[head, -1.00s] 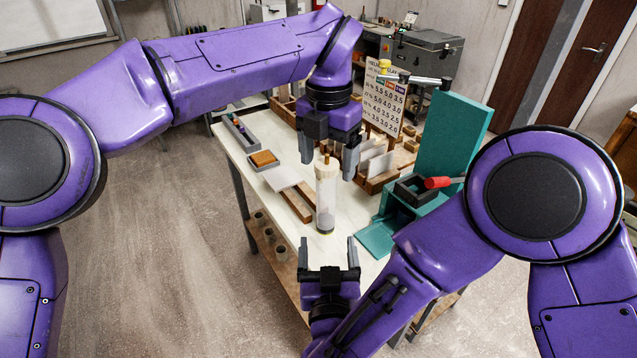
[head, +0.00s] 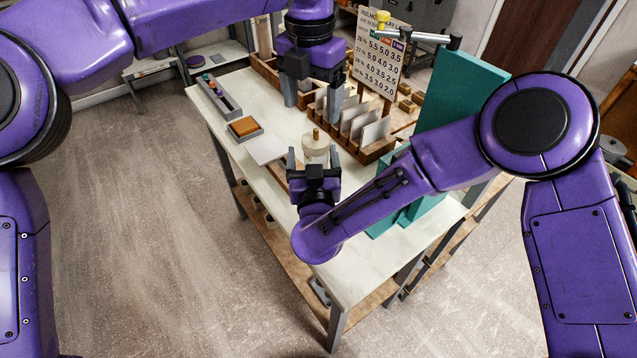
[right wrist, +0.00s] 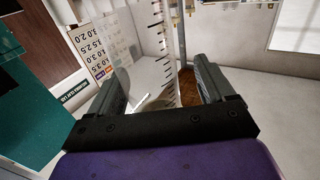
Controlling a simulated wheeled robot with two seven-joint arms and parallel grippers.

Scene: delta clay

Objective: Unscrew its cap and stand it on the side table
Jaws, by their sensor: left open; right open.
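A clear graduated tube stands upright on the white worktable (head: 262,95). Its cream cap (head: 316,146) with a small brass knob shows above my right gripper in the head view, and the cap is on the tube. My right gripper (head: 315,160) is open and hides the tube's body there. In the right wrist view the tube (right wrist: 162,45), with black scale marks, stands between the two spread fingers; I cannot tell whether they touch it. My left gripper (head: 313,104) is open and empty, pointing down behind the cap in the head view.
A wooden rack with upright tiles (head: 374,132) and a numbers board (head: 381,62) stand behind right. A teal stand (head: 455,100) is at right. A grey tray (head: 220,97) and orange block (head: 243,126) lie left. A small low table (head: 150,67) stands back left.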

